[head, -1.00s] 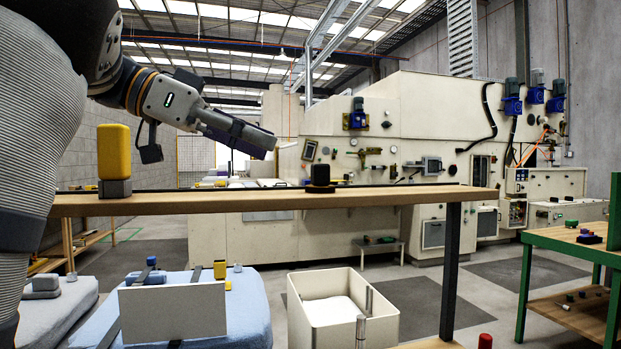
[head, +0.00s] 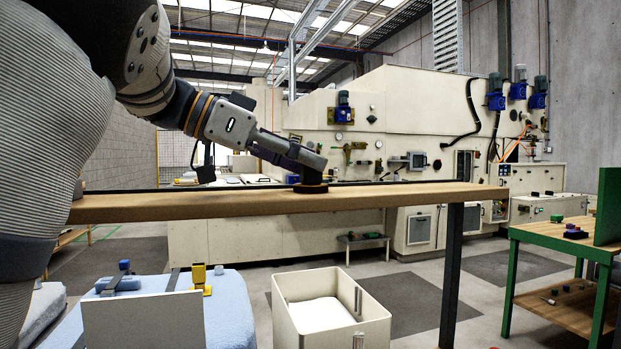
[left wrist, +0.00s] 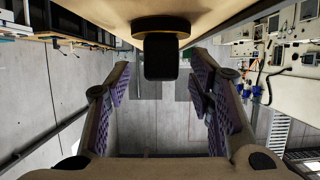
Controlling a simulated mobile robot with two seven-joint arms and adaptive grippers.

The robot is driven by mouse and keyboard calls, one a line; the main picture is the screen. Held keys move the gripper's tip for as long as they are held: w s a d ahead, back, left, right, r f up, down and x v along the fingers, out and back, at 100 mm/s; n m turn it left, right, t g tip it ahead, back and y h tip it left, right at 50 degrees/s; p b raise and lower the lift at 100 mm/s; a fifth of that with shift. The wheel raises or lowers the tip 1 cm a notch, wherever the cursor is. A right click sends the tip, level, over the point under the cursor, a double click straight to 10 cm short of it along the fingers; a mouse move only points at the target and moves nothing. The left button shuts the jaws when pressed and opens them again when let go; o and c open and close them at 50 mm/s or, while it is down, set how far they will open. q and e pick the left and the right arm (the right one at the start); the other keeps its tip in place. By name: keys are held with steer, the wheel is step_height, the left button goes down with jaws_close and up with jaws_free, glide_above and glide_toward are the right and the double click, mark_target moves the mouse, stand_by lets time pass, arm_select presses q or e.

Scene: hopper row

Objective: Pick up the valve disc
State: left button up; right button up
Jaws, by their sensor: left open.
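The valve disc (head: 311,189) is a dark round disc with a dark block-like grip on top. It sits on the wooden shelf board (head: 400,196). In the head view my left gripper (head: 312,166) is at the disc's grip, just above the disc, and partly covers it. In the left wrist view the scene appears upside down: the black grip (left wrist: 160,62) hangs below the brownish disc (left wrist: 161,24), centred between the two spread fingers of my left gripper (left wrist: 160,82). The jaws are open, and contact with the grip cannot be made out. My right gripper is not in view.
Below the board stand a white open bin (head: 335,312) and a blue-covered surface (head: 232,310) with a white panel (head: 143,322) and small parts. A green-framed bench (head: 560,234) is at right. The board right of the disc is clear.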

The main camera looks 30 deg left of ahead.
arm_select(q)
steer(key=shift+x, duration=0.95)
steer(key=shift+a, duration=0.1)
steer(key=c, duration=0.3)
jaws_close()
